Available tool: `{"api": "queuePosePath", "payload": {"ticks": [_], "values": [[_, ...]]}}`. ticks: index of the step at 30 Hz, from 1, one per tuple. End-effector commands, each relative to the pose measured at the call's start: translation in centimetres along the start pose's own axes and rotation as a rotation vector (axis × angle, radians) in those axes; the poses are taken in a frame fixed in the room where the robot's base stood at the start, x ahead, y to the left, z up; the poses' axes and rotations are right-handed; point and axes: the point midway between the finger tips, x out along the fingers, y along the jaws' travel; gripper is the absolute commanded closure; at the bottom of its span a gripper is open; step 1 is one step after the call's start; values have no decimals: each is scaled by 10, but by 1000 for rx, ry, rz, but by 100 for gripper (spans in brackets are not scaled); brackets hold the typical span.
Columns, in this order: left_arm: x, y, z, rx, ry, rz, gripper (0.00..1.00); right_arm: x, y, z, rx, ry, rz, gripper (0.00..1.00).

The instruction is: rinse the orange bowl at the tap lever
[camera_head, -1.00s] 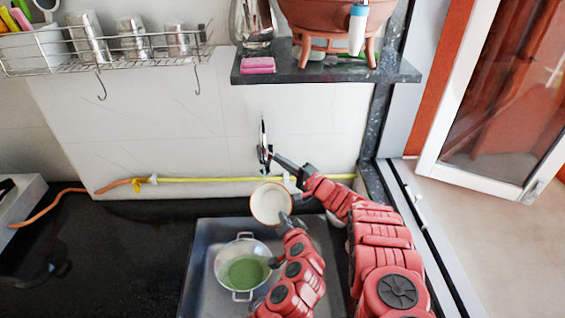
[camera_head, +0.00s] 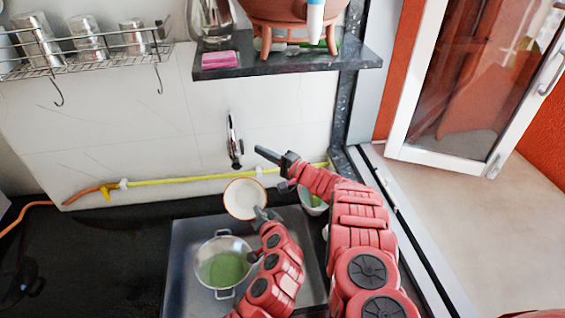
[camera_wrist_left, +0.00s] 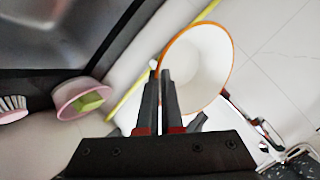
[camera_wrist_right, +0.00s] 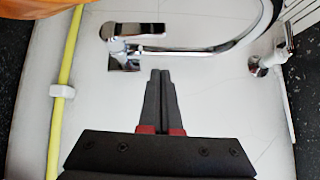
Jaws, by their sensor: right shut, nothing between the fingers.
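The orange bowl (camera_head: 245,199), white inside with an orange rim, is tilted in the air above the back edge of the sink, below the tap lever. My left gripper (camera_head: 261,214) is shut on its rim; the bowl also fills the upper middle of the left wrist view (camera_wrist_left: 199,68). The tap lever (camera_head: 234,150) is on the white wall; the right wrist view shows the chrome lever (camera_wrist_right: 140,29) above and left of the fingertips. My right gripper (camera_head: 260,152) is shut and empty, a little right of the tap, apart from it.
A pot (camera_head: 223,240) with green contents stands in the sink (camera_head: 180,262). A small bowl (camera_wrist_left: 80,101) holding a green block is beside the right arm. A yellow hose (camera_head: 180,180) runs along the wall. A dark shelf (camera_head: 285,68) with a clay pot (camera_head: 290,10) is above.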

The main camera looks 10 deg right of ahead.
Motion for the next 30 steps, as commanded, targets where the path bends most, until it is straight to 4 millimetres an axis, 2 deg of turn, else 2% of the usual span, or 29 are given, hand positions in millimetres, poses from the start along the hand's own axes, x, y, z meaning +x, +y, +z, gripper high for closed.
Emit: {"api": "queuePosePath", "payload": {"ticks": [15, 21, 30], "values": [[0, 0, 0, 0, 1, 0, 100, -79, -7, 2, 5, 0, -3, 100], [0, 0, 0, 0, 1, 0, 100, -93, -7, 3, 3, -2, -2, 100], [0, 0, 0, 0, 1, 0, 100, -94, -7, 4, 3, -4, -1, 100]]}}
